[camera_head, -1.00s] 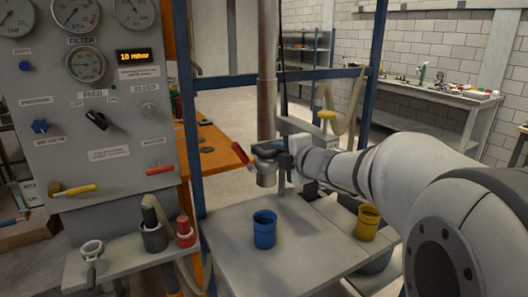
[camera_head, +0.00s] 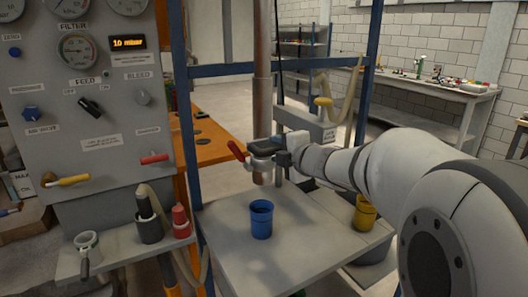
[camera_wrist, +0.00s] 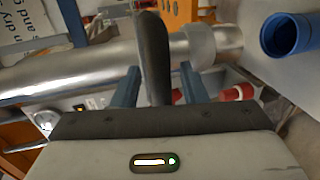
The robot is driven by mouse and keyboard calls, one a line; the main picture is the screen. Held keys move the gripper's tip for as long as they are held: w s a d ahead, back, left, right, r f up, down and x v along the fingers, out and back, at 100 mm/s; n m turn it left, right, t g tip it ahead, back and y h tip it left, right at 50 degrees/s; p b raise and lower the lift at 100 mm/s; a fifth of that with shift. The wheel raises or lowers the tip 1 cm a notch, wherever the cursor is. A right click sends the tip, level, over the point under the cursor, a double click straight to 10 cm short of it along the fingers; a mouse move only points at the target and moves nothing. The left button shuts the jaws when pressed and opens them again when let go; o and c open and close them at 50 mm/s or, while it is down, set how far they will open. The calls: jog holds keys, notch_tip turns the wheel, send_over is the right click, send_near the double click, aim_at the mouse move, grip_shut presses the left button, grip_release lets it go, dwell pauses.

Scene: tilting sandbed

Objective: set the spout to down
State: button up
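The spout (camera_head: 262,176) is the lower end of a vertical metal pipe (camera_head: 262,110), above the small table. My gripper (camera_head: 279,158) is at the pipe's right side, by the bracket. In the wrist view the pipe (camera_wrist: 75,75) runs across, and my gripper's two blue fingers (camera_wrist: 159,87) stand apart on either side of a dark bar (camera_wrist: 154,60). Gaps show beside the bar, so the gripper looks open around it.
A blue cup (camera_head: 261,219) stands on the table (camera_head: 225,235) below the spout. A yellow cup (camera_head: 364,212) stands to its right. A gauge panel (camera_head: 95,110) with knobs is at left. Blue frame posts (camera_head: 184,110) flank the pipe.

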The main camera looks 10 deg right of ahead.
jog(key=p+v, duration=0.1)
jog(key=v, duration=0.7)
dwell(0.4)
jog(key=s+d+f+m+g+h+p, duration=0.45)
jog(key=s+f+m+h, duration=0.3)
jog(key=m, duration=0.85)
jog(key=s+a+f+m+g+y, duration=0.1)
jog(key=s+a+f+m+g, duration=0.1)
jog(key=s+a+g, duration=0.2)
jog(key=s+a+f+m+g+y, duration=0.1)
jog(key=s+a+f+m+g, duration=0.2)
jog(key=s, duration=0.6)
jog(key=shift+a+f+m+g+y, duration=0.3)
jog(key=shift+a+g+y, duration=0.05)
jog(key=shift+a, duration=0.55)
